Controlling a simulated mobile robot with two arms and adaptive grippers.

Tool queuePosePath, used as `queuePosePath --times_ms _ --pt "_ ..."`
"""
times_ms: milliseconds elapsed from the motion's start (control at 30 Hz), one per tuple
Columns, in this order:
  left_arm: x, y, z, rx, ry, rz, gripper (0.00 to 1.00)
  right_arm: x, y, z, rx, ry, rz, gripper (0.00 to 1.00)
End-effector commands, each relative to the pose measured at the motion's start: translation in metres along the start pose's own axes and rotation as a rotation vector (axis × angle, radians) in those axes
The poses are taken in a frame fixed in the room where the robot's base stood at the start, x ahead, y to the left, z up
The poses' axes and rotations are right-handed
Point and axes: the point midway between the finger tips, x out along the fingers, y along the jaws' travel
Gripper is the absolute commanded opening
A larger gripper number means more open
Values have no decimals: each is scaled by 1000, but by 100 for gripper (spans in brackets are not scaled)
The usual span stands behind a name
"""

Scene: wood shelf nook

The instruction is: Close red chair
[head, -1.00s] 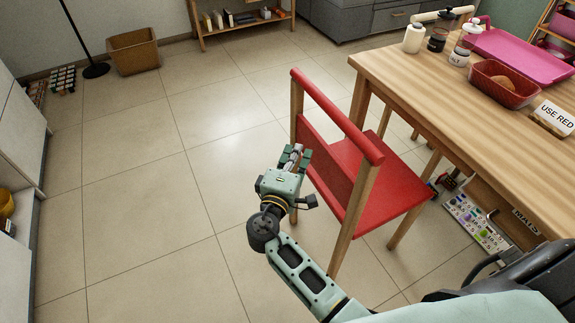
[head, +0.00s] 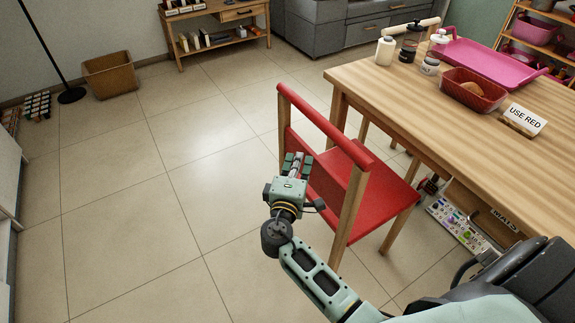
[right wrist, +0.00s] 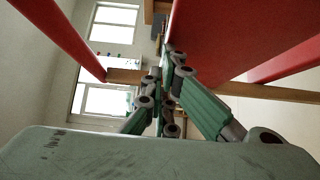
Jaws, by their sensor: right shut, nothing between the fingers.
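The red chair (head: 366,199) stands beside the wooden table (head: 352,80), its seat partly under the table's near edge and its red backrest facing my side. Its wooden legs reach the tiled floor. My right gripper (head: 297,163) is shut and empty, just left of the chair's back at the height of the lower red panel. In the right wrist view the shut fingers (right wrist: 165,100) point between red chair parts (right wrist: 230,40). Whether they touch the chair I cannot tell. My left gripper is not in view.
On the table are a pink tray (head: 470,58), a red basket (head: 474,90), a "USE RED" sign (head: 524,119) and several bottles. A panel with colourful buttons (head: 458,222) is below the table. A woven bin (head: 110,76) stands back left. The floor left of the chair is clear.

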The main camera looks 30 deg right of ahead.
Motion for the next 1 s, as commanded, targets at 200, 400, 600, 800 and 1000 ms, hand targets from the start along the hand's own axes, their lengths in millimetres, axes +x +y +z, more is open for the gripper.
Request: queuePosePath --times_ms 200,400,600,800,1000 --pt "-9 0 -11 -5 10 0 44 51 5 54 -7 -17 16 0" --pt "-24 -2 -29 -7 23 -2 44 90 5 94 -6 -17 15 0" --pt "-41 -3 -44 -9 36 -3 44 119 5 123 -5 -16 14 0" --pt "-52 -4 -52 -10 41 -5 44 133 6 138 -5 -17 12 0" --pt "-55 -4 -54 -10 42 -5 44 136 6 141 -5 -17 10 0"
